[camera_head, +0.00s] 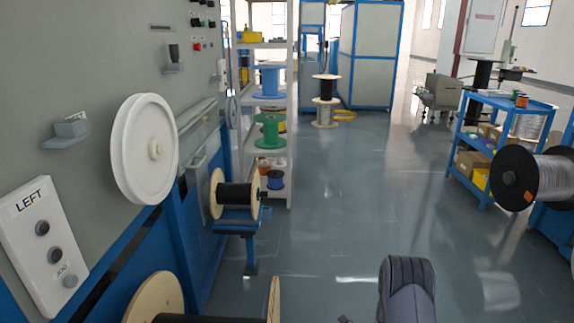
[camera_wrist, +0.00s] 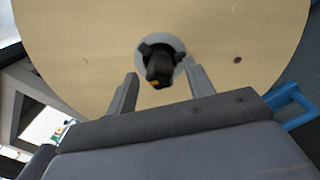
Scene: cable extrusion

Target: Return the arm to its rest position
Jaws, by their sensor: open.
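In the wrist view my gripper (camera_wrist: 161,74) is open, its two grey fingers apart and pointing at the face of a large pale wooden spool flange (camera_wrist: 75,50). A black shaft end (camera_wrist: 158,66) with a small yellow mark sits in a light grey ring at the flange's centre, between the fingers in the picture. Nothing is held. I cannot tell how far the fingertips are from the flange. In the head view a dark grey part of my arm (camera_head: 408,288) shows at the bottom edge; my fingers are not visible there.
A grey machine panel (camera_head: 80,90) with a white wheel (camera_head: 130,150) stands at left. Wooden-flanged spools with black cable (camera_head: 237,192) sit beside it, one at the bottom edge. Shelves (camera_head: 293,130) stand behind. A blue cart (camera_head: 465,150) and a large wire spool (camera_head: 550,178) are at right. The middle floor is clear.

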